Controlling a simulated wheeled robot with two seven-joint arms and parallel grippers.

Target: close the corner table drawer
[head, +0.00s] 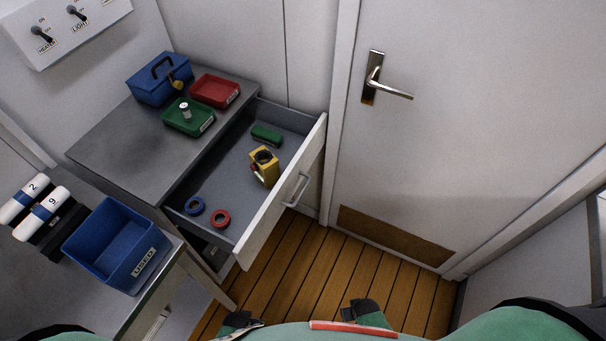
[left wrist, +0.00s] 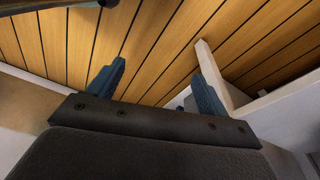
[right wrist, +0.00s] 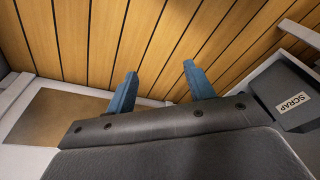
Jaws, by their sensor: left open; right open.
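The corner table (head: 115,150) has a grey top and stands against the walls at left in the head view. Its drawer (head: 226,180) is pulled far out to the right, with a white front panel (head: 265,225) and a metal handle (head: 297,188). My left gripper (left wrist: 158,72) is open and empty above the wooden floor. My right gripper (right wrist: 160,72) is also open and empty over the floor. Neither touches the drawer.
A blue toolbox (head: 158,82), a red tray (head: 215,92) and a green tray (head: 188,118) stand on the table. A blue "USED" bin (head: 118,245) is on the nearer bench. A closed door (head: 450,120) is at right. A "SCRAP" bin (right wrist: 285,95) shows at right. Floor (head: 290,265) before the drawer is clear.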

